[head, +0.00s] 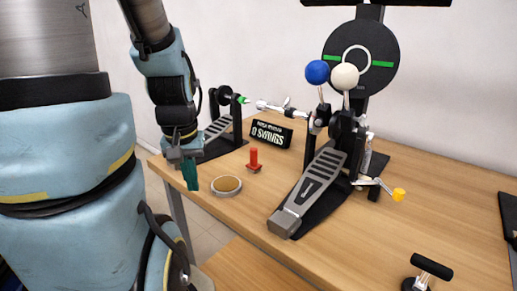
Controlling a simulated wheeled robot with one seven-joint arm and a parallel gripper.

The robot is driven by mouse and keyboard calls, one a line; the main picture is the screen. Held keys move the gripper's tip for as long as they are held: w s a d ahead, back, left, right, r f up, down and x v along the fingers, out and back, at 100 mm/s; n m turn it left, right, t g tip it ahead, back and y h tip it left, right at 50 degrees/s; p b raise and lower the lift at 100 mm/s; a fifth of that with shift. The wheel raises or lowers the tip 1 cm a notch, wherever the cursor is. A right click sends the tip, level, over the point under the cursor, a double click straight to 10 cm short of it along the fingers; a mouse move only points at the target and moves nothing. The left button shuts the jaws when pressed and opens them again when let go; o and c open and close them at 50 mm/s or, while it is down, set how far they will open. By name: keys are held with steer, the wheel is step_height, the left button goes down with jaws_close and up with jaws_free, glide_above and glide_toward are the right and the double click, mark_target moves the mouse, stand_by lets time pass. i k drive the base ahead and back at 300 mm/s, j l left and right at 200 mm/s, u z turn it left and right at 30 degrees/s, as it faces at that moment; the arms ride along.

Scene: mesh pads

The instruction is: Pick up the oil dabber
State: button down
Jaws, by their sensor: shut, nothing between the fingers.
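A small upright red piece with a wider base (254,160) stands on the table; it may be the oil dabber, but I cannot tell for sure. My gripper (191,181) points down over the table's left edge, left of a round tan pad in a pale rim (227,186). Its teal fingers are shut with nothing between them. The gripper is apart from the red piece, which stands to its right and farther back.
A double drum pedal stands on the wooden table (352,257), with its main footboard (317,179) at the middle and a second pedal (219,127) at the back left. A black sign (270,133) stands behind the red piece. A black T-handle (432,268) is at the front right.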

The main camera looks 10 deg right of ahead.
mark_target(253, 166)
steer(key=z, duration=1)
steer(key=u, duration=0.6)
steer(key=l+u, duration=0.25)
steer(key=u, duration=0.2)
steer(key=l+u, duration=0.3)
steer(key=u, duration=0.2)
steer(key=k+l+u, duration=0.1)
steer(key=u, duration=0.35)
steer(key=k+l, duration=0.05)
steer(key=l, duration=0.05)
